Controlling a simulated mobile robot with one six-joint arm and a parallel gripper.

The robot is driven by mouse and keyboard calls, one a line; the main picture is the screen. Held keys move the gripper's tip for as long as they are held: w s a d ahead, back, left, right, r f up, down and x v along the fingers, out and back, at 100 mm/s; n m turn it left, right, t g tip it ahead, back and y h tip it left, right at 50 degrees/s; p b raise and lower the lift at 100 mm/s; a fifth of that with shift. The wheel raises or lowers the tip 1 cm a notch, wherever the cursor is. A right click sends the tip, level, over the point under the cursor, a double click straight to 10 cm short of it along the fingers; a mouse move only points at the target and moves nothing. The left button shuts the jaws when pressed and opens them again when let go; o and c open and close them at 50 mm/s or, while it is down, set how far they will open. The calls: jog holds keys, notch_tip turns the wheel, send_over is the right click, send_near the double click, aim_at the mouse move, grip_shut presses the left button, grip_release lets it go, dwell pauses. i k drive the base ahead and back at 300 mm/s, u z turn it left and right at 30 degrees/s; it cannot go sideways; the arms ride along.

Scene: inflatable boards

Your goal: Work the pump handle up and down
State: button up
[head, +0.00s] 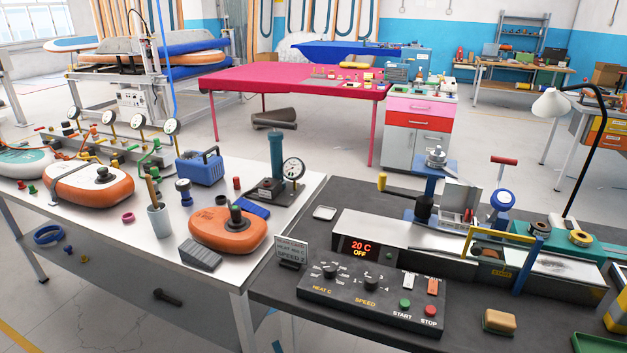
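My gripper is not in view.
Orange inflatable pieces (228,231), a grey wedge (200,254) and a cup of tools (158,220) crowd the white bench (180,280). Open floor lies behind, towards the pink table (290,80).

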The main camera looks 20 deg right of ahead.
aim_at(276, 124)
jog(key=k, duration=0.45)
jog(key=u, duration=0.15)
jog(key=i, duration=0.9)
jog(key=z, duration=0.1)
jog(key=k, duration=0.65)
jog(key=u, duration=0.55)
jog(key=i, duration=0.65)
jog(key=u, duration=0.2)
